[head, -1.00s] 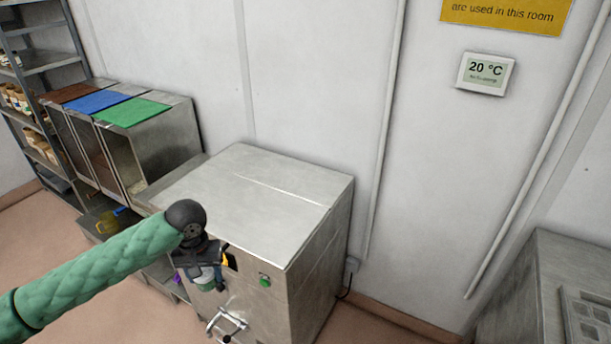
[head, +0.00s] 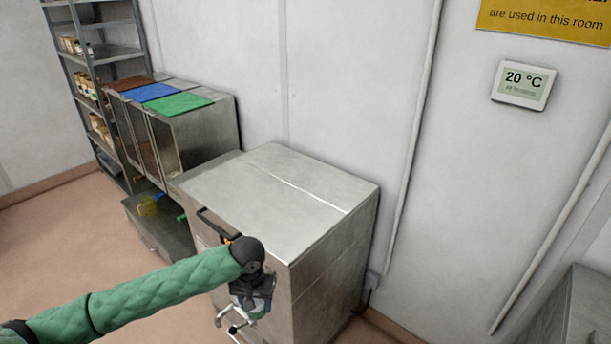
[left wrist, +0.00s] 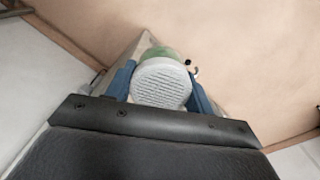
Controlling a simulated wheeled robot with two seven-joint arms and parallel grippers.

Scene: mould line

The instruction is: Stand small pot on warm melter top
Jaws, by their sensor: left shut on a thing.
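The melter is a steel box whose flat, bare top (head: 270,195) fills the middle of the head view. My left gripper (head: 250,300) shows against the melter's front, near its front right corner, and is not over the top. It is shut on the small pot (head: 262,309), which is mostly hidden by the gripper in the head view. In the left wrist view, the pot's pale ribbed round face (left wrist: 162,82) and some green sit between the blue fingers of the left gripper (left wrist: 162,88). My right gripper is in neither view.
A black handle (head: 214,224) sticks out at the melter's front left, and a metal tap (head: 232,325) is low on its front. Steel bins with brown, blue and green lids (head: 182,103) stand left of it. Shelving (head: 100,60) is far left. Another steel unit (head: 575,305) is at right.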

